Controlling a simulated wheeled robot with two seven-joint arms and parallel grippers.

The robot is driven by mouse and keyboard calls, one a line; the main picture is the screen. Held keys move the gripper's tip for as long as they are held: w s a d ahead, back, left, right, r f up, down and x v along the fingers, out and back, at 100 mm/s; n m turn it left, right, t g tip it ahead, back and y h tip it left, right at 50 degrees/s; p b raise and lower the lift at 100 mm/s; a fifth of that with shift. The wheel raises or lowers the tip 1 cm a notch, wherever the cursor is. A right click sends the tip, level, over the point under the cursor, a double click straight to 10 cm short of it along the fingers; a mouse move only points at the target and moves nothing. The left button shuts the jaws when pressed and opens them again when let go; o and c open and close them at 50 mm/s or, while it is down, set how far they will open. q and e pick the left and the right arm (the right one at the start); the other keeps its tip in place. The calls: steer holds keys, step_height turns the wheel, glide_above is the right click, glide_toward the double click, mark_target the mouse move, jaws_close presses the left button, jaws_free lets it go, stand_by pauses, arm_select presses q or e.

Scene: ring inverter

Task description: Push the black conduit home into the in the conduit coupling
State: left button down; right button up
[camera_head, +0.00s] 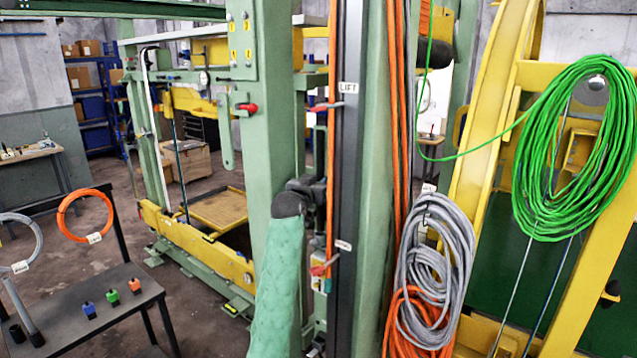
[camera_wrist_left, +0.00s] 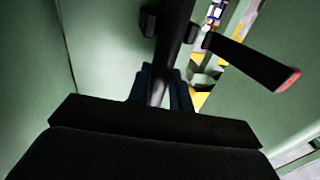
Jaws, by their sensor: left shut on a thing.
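My left gripper (camera_head: 311,190) is at the green machine post in the head view, beside the tall dark channel. In the left wrist view my left gripper (camera_wrist_left: 160,92) is shut on the black conduit (camera_wrist_left: 174,38), which runs up and away from the jaws. Dark blocks sit on both sides of the conduit farther up; I cannot tell whether one is the conduit coupling. In the head view the gripped part of the conduit is hard to make out against dark parts. My right gripper is not in view.
A black lever with a red tip (camera_wrist_left: 255,62) stands close to the right of the conduit. Red-tipped levers (camera_head: 325,107) flank the dark channel (camera_head: 347,140). Orange and grey cable coils (camera_head: 435,260) hang to the right. A dark bench (camera_head: 100,318) stands at lower left.

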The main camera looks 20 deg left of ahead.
arm_select(q)
steer(key=shift+f, duration=0.6)
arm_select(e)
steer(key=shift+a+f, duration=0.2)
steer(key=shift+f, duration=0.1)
arm_select(q)
steer(key=shift+f+b, duration=0.75)
steer(key=shift+f, duration=0.35)
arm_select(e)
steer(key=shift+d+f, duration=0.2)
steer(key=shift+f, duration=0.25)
arm_select(q)
steer(key=c, duration=1.2)
jaws_free()
steer(key=shift+o, duration=0.2)
steer(key=shift+a, duration=0.1)
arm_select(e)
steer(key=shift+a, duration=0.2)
arm_select(q)
steer(key=shift+f, duration=0.1)
steer(key=shift+f, duration=0.1)
steer(key=s+b, duration=0.4)
steer(key=s, duration=0.3)
steer(key=shift+s+a+r, duration=0.3)
steer(key=shift+s, duration=0.1)
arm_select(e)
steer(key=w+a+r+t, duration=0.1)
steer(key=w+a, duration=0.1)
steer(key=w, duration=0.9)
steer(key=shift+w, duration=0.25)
